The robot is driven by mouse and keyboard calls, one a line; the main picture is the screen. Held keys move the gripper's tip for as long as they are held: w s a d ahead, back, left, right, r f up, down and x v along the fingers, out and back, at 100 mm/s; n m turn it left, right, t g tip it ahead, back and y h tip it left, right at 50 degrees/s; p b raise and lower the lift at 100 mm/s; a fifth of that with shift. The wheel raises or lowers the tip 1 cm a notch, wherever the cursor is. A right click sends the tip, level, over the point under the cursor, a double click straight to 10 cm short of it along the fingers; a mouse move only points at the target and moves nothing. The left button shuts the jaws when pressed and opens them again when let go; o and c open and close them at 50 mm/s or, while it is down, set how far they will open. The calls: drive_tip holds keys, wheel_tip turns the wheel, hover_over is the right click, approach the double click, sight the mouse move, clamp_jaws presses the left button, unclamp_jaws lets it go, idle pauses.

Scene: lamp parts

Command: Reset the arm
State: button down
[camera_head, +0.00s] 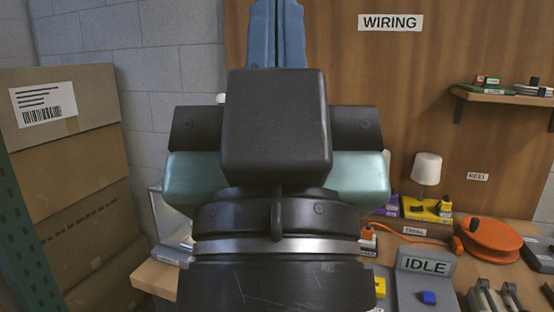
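My arm fills the middle of the head view, raised upright close to the camera. Its dark wrist housing, teal side parts and metal ring block the bench behind. At the top edge, a blue two-sided piece appears to be my gripper (277,34), pointing up. A thin line runs down its middle. Its tips are cut off by the frame, so I cannot tell whether it is open or shut, or whether it holds anything.
Cardboard boxes (68,165) stand at left. A shelf (505,97) juts from the wooden wall at right.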

wheel_tip(320, 180, up, 14)
drive_tip(key=p, duration=1.1)
drive_tip(key=shift+f, duration=0.15)
